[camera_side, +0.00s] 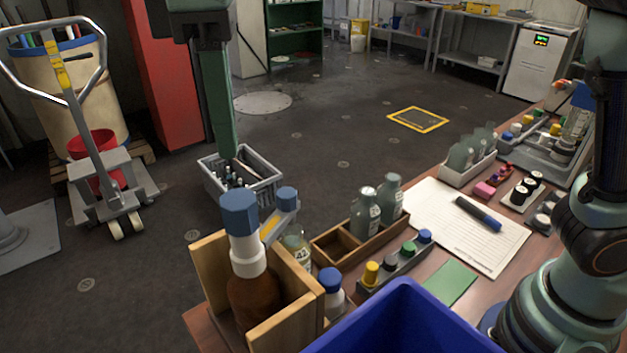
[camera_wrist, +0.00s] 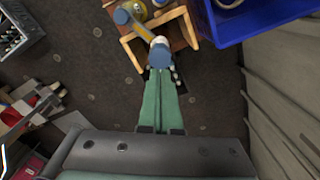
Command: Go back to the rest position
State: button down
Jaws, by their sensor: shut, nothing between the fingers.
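My gripper (camera_side: 226,156) hangs down from the top of the side view, left of the table and in front of the grey crate in the picture. Its two long green fingers are together and hold nothing. In the wrist view the gripper (camera_wrist: 160,72) points up the picture over dark floor. Its tips are just below a blue cap (camera_wrist: 160,52) there; I cannot tell the height gap. The arm's lower links stand at the right of the side view.
A wooden holder (camera_side: 285,318) with a blue-capped brown bottle (camera_side: 252,295) stands at the near table corner. A blue bin (camera_side: 400,320) is beside it. A grey crate (camera_side: 262,190) with bottles is beyond the table. A pallet truck (camera_side: 100,180) stands left. Open floor lies behind.

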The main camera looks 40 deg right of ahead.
jog(key=w+d+f+m+t+y, duration=0.1)
jog(key=d+m, duration=0.2)
jog(key=d, duration=0.5)
jog(key=w+d+f+m+t, duration=0.2)
jog(key=d+m, duration=0.1)
jog(key=d, duration=0.6)
jog(key=s+d+f+m+t, duration=0.1)
jog(key=s+d+f+m, duration=0.1)
jog(key=d, duration=0.4)
jog(key=s+d+f+m+t+h, duration=0.1)
jog(key=s+d+f+m, duration=0.1)
jog(key=d+f+m, duration=0.2)
jog(key=d+f, duration=0.2)
jog(key=d, duration=0.1)
jog(key=shift+s+d+f+t, duration=0.25)
jog(key=shift+f+t, duration=0.05)
jog(key=shift+f, duration=0.05)
